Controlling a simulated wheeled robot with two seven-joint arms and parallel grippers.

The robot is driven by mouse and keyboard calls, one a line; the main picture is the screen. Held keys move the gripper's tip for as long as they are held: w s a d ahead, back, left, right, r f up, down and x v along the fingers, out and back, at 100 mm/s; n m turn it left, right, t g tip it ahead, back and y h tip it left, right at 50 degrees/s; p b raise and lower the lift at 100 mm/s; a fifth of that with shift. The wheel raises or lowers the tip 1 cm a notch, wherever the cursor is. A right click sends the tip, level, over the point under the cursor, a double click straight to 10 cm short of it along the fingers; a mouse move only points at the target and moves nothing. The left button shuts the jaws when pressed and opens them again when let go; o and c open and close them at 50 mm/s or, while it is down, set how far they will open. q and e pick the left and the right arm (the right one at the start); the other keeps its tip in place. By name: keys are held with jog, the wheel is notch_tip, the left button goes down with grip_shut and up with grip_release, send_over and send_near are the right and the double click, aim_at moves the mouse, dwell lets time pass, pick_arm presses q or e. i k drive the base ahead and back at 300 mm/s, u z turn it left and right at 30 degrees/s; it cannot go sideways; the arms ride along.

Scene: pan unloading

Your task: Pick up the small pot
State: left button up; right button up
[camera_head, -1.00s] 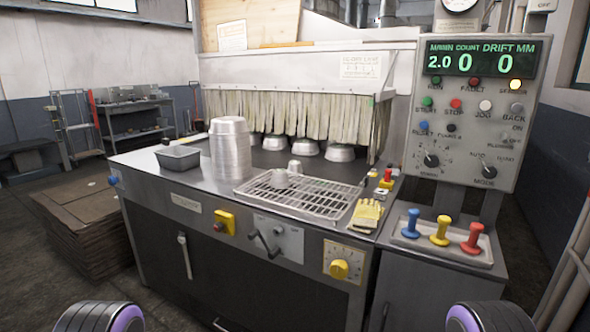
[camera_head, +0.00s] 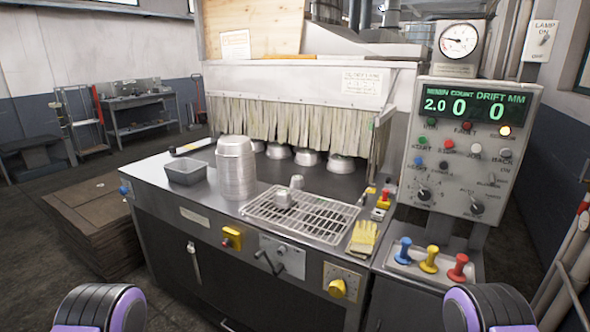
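A small metal pot (camera_head: 283,199) sits on the left part of the wire rack (camera_head: 325,222) at the front of the machine's table. Another small metal piece (camera_head: 297,182) stands just behind it at the rack's back edge. Several pans (camera_head: 307,158) stand in a row under the fabric curtain. A tall stack of metal pots (camera_head: 236,168) stands left of the rack. Only dark and purple rounded parts of my arms show at the bottom left and right; neither gripper's fingers can be seen.
A grey tray (camera_head: 186,171) is left of the stack. Yellow gloves (camera_head: 363,237) lie right of the rack. The control panel (camera_head: 470,150) and blue, yellow and red knobs (camera_head: 429,260) stand at the right. Brown stacked sheets (camera_head: 95,225) are on the floor at left.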

aim_at(297, 183)
jog(key=u, duration=0.9)
jog(key=k, duration=1.15)
jog(key=u, duration=1.05)
jog(key=i, duration=0.65)
jog(key=z, duration=0.5)
jog(key=i, duration=1.7)
jog(key=z, duration=1.25)
jog(key=i, duration=0.95)
jog(key=z, duration=0.95)
